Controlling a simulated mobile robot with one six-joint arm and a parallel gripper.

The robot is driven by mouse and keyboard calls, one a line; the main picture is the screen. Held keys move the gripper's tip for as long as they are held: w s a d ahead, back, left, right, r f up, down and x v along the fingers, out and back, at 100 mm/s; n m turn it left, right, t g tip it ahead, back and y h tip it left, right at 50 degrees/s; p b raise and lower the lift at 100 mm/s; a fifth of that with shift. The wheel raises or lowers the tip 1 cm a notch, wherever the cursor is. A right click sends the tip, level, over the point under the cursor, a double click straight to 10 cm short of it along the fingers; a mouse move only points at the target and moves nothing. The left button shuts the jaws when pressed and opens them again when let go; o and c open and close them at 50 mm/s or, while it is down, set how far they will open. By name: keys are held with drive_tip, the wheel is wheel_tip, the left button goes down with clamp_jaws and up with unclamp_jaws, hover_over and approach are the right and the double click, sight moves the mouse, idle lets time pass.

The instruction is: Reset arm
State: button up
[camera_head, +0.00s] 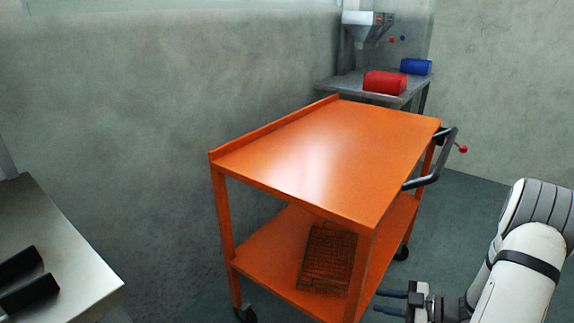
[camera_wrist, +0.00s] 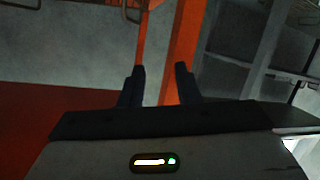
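My gripper (camera_head: 377,301) is at the lower right in the head view, at the end of my white arm, with its fingers pointing left towards the orange cart (camera_head: 345,140). In the wrist view the two dark fingers (camera_wrist: 159,70) stand apart with nothing held between them. An orange post (camera_wrist: 183,45) of the cart shows beyond the fingers. In the head view the gripper is low, near the cart's front right leg; I cannot tell the exact gap.
A wire mesh basket (camera_head: 328,258) lies on the cart's lower shelf. The top is empty. A black handle (camera_head: 437,165) sticks out at the right. Red (camera_head: 385,83) and blue (camera_head: 416,66) objects rest on a back table. A metal counter (camera_head: 55,235) stands at left.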

drive_tip(key=w+d+r+m+t+h+p, duration=0.25)
drive_tip(key=w+r+h+p, duration=0.6)
drive_tip(key=r, duration=0.65)
wheel_tip(320, 180, up, 13)
drive_tip(key=d+m+h+p, duration=0.1)
drive_tip(key=m+h+p, duration=0.4)
drive_tip(key=h, duration=0.1)
drive_tip(key=s+a+r+m+g+h+p, duration=0.1)
drive_tip(key=s+a+r+m+p, duration=0.15)
drive_tip(key=s+r+p, duration=0.35)
drive_tip(key=s+a+r+m+g+h+p, duration=0.1)
drive_tip(key=s+a+r+m+g, duration=0.15)
drive_tip(key=s+r, duration=0.35)
drive_tip(key=s+a+r+m+g+y+p, duration=0.1)
drive_tip(key=s+a+r+m+p, duration=0.1)
drive_tip(key=s, duration=0.4)
drive_tip(key=s+a+r+m+g+y+p, duration=0.1)
drive_tip(key=s+a+r+y+p, duration=0.1)
drive_tip(key=s+a+r, duration=0.3)
drive_tip(key=shift+s+a+m+g+p, duration=0.4)
drive_tip(key=shift+s+a, duration=0.25)
drive_tip(key=shift+a, duration=0.45)
drive_tip(key=shift+c, duration=0.4)
